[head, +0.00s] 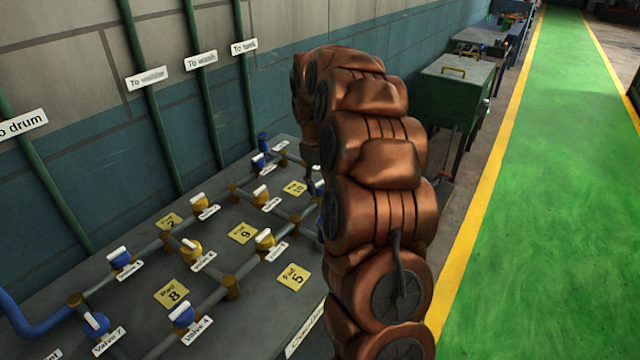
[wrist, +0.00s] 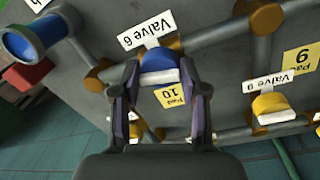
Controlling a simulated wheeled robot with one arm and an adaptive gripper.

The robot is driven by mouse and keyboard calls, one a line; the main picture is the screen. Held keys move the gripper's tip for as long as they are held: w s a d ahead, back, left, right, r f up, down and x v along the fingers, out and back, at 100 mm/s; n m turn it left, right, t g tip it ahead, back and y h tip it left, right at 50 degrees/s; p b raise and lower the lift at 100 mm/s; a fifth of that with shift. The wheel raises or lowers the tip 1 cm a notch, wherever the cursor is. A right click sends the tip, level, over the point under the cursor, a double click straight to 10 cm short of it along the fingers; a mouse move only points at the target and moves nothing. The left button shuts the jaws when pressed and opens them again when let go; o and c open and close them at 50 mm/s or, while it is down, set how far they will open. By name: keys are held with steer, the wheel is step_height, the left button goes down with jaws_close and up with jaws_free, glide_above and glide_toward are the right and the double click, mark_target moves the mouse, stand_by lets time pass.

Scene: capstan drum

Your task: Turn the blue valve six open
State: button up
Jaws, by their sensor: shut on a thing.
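The blue valve six (wrist: 157,61) has a white-edged handle and a "Valve 6" label (wrist: 146,29) beside it in the wrist view. It sits on a grey pipe running between two brown-orange fittings. My gripper (wrist: 160,76) has one dark finger on each side of the handle and is shut on it. The handle lies nearly level across the wrist picture, at a slant to the pipe. In the head view, my copper-coloured arm hides most of that part of the panel, and the grip cannot be made out.
Yellow valves, such as valve nine (wrist: 270,106), and yellow pad tags, such as Pad 10 (wrist: 170,96), are close by. Blue valve four (head: 182,315) is at the panel's front. A green cabinet (head: 452,90) stands beyond my arm. The green floor lane (head: 560,180) is clear.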

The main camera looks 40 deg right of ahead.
mark_target(317, 183)
steer(key=shift+a+n, duration=0.15)
steer(key=shift+n, duration=0.95)
steer(key=shift+f, duration=0.1)
steer(key=shift+s, duration=0.1)
steer(key=o, duration=1.1)
step_height(317, 183, up, 12)
steer(key=shift+a, duration=0.4)
steer(key=shift+a, duration=0.1)
